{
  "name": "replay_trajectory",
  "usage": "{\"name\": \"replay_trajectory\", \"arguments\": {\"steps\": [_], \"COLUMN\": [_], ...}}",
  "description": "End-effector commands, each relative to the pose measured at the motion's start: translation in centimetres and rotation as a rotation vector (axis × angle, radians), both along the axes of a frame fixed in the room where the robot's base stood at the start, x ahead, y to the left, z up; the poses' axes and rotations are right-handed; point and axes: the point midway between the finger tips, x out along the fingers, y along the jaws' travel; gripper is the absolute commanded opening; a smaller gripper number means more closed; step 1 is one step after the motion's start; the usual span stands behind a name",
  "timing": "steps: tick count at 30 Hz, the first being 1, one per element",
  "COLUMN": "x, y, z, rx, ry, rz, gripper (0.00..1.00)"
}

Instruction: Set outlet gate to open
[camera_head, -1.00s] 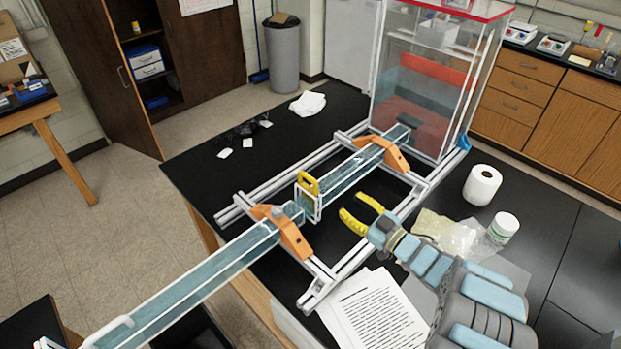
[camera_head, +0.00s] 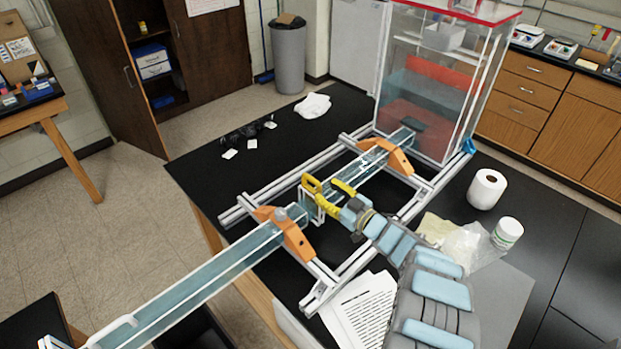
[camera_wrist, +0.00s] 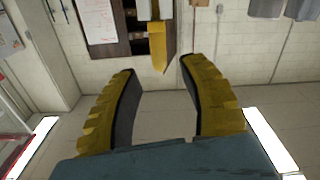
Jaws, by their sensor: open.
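The outlet gate is a clear frame (camera_head: 321,212) across the water channel (camera_head: 213,267), with a yellow handle (camera_head: 311,183) on its upper part. My gripper (camera_head: 328,192) has yellow fingers and is open. In the head view its fingertips are right beside the handle and partly overlap the gate. I cannot tell whether they touch it. In the wrist view both fingers (camera_wrist: 158,80) are spread apart with nothing clearly held between them. The gate's lower edge is partly hidden.
Orange brackets (camera_head: 286,232) and (camera_head: 401,157) and aluminium rails (camera_head: 345,283) surround the channel. A clear tank (camera_head: 440,80) stands at the back. A paper roll (camera_head: 487,189), a jar (camera_head: 507,232) and printed sheets (camera_head: 360,308) lie to the right and front.

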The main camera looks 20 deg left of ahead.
Motion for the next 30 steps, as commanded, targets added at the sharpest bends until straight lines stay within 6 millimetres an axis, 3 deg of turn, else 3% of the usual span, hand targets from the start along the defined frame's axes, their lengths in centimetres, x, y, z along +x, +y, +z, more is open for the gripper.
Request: {"name": "replay_trajectory", "arguments": {"steps": [15,30], "x": [2.2,2.9], "y": [4.7,6.1], "z": [0.0,0.2], "rx": [0.001,0.001], "ry": [-0.005,-0.003], "rz": [0.001,0.000], "gripper": [0.43,0.43]}}
